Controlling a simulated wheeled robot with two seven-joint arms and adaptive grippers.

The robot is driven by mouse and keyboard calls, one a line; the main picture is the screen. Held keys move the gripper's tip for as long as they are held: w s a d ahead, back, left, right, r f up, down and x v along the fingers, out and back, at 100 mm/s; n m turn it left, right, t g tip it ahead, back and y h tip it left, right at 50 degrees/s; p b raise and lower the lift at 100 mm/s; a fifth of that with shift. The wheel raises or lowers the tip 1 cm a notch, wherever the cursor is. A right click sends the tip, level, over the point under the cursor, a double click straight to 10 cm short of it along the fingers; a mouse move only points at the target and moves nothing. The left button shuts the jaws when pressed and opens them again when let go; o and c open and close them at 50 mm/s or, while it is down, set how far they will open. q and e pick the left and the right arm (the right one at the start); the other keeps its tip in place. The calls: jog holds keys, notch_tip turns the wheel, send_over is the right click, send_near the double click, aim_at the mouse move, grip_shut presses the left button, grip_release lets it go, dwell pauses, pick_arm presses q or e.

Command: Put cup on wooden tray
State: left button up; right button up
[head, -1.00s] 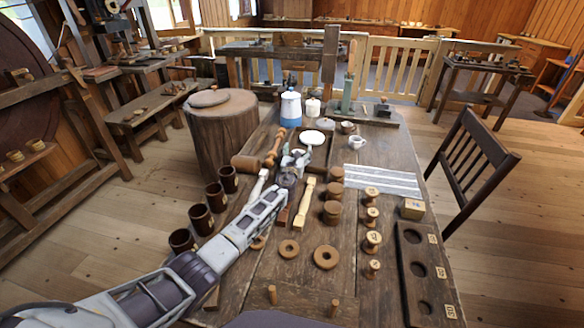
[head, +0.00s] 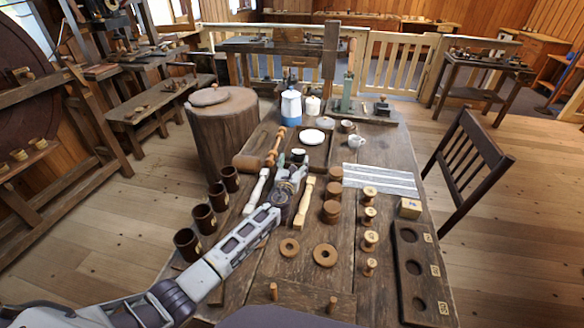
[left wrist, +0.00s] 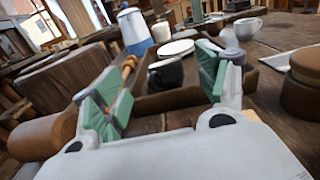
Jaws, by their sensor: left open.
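A dark cup with a pale inside (head: 298,155) stands upright at the near left part of the wooden tray (head: 329,152). In the left wrist view the dark cup (left wrist: 165,75) shows between and beyond the fingers, behind the tray's near rim (left wrist: 180,98). My left gripper (head: 291,178) is open, just on the near side of the cup, and appears apart from it. Its green-padded fingers (left wrist: 160,90) are spread wide with nothing held. A white saucer (head: 312,136) lies at the tray's far part. My right gripper is not in view.
A white cup (head: 356,142) and a brown cup (head: 347,126) stand right of the tray. A blue-and-white jug (head: 291,108) stands behind it. Wooden spools (head: 331,210) and a striped cloth (head: 380,180) lie right of my arm; brown mugs (head: 205,218) stand left.

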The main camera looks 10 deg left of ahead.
pick_arm(q)
jog(key=shift+s+p, duration=0.3)
jog(key=shift+s, duration=1.3)
jog(key=shift+s+d, duration=0.1)
jog(key=shift+s, duration=0.05)
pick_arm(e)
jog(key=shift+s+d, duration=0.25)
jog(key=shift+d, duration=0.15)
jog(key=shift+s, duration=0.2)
